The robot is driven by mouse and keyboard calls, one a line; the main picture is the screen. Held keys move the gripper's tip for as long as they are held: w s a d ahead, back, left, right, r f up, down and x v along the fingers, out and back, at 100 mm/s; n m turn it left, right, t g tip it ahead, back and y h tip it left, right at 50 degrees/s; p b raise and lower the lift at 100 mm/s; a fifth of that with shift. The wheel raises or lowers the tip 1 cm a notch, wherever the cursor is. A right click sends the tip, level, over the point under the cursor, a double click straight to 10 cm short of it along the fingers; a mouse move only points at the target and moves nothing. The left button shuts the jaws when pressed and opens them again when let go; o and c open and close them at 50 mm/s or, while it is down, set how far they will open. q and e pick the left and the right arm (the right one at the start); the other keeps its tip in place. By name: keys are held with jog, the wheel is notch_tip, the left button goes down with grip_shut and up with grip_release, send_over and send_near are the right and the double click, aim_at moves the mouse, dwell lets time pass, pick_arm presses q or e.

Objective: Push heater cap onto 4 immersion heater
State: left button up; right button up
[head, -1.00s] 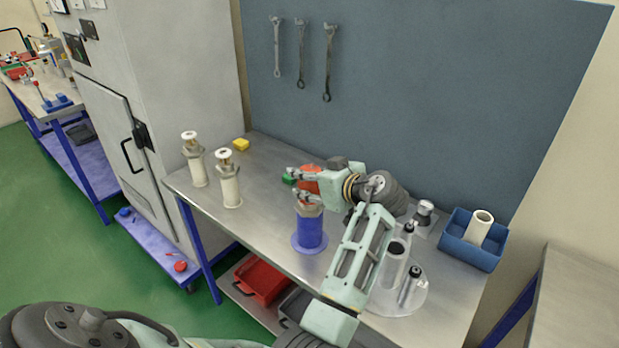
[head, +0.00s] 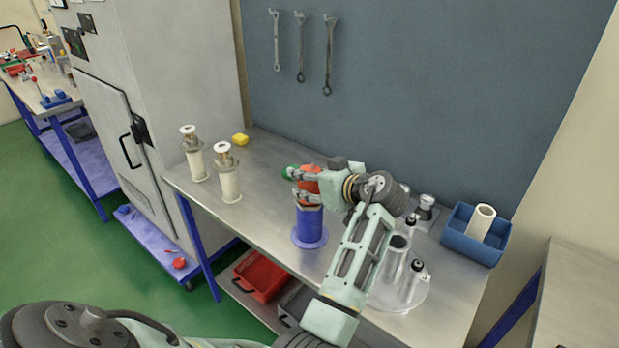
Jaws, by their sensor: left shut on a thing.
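A red heater cap (head: 308,187) is between the fingers of my left gripper (head: 300,185), which is shut on it. The cap is directly above a blue round-based stand (head: 310,230) on the bench. A hexagonal metal piece, seemingly the top of an immersion heater (head: 307,207), shows between the cap and the stand. My fingers partly hide where cap and heater meet, so I cannot tell how far the cap is seated. Two pale cylinders with hexagonal collars and round tops (head: 194,160) (head: 227,175) stand upright at the left of the bench. My right gripper is not in view.
Metal cylinders (head: 412,280) on a round plate and a blue bin (head: 475,241) with a white tube are at the right. The bench's front left is clear.

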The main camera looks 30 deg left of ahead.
pick_arm(q)
jog(key=shift+f, duration=0.2)
jog(key=o, duration=1.2)
jog(key=shift+c, duration=0.2)
notch_tip(320, 180, up, 10)
jog(key=shift+r, duration=0.1)
